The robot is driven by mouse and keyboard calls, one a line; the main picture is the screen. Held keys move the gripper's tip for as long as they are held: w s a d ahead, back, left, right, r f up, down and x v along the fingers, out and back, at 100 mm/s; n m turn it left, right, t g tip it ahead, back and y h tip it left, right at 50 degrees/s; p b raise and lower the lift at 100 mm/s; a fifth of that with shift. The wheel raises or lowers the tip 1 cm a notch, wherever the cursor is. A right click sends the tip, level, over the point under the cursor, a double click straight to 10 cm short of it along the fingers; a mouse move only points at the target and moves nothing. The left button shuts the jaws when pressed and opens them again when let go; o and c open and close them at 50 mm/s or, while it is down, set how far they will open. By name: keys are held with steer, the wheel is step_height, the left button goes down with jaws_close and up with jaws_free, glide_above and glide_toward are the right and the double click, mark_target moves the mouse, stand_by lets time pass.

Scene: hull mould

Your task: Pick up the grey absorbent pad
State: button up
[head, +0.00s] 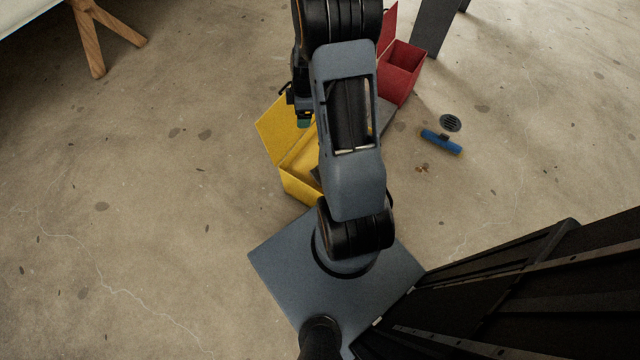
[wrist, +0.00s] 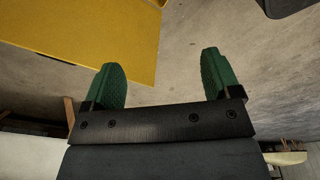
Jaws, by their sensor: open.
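My gripper (wrist: 163,82) has two green ribbed fingers, spread wide apart with nothing between them. In the head view only a bit of its green tip (head: 304,122) shows, beside my arm and over the yellow box (head: 299,188). In the wrist view a yellow panel (wrist: 90,30) lies just beyond the left finger. I cannot make out the grey absorbent pad for certain. A grey patch (head: 387,115) shows at the right of my arm, between the yellow and red boxes, mostly hidden; I cannot tell what it is.
An open red box (head: 402,72) stands behind my arm at the right. A wooden trestle leg (head: 92,45) is at the upper left. Concrete floor at the left is clear.

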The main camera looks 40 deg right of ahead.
steer(key=s+d+f+n+b, duration=0.1)
steer(key=d+f+b, duration=0.1)
steer(key=f, duration=0.8)
steer(key=s+d+f+n+b, duration=0.1)
steer(key=f+b, duration=0.3)
steer(key=f, duration=0.7)
steer(key=s+d+f+n+g+b, duration=0.1)
steer(key=d+f+n+b, duration=0.1)
steer(key=f, duration=0.9)
steer(key=shift+s+d+n+y+b, duration=0.15)
steer(key=shift+d+n+y+b, duration=0.25)
steer(key=shift+n, duration=0.2)
steer(key=shift+a+f+b, duration=0.2)
steer(key=shift+f+b, duration=0.25)
steer(key=shift+f, duration=0.6)
steer(key=shift+a+f+b, duration=0.2)
steer(key=shift+f+b, duration=0.25)
steer(key=shift+f, duration=0.55)
steer(key=shift+a+f+b, duration=0.2)
steer(key=shift+f+b, duration=0.25)
steer(key=shift+f, duration=0.6)
steer(key=c, duration=1.1)
steer(key=shift+r, duration=0.1)
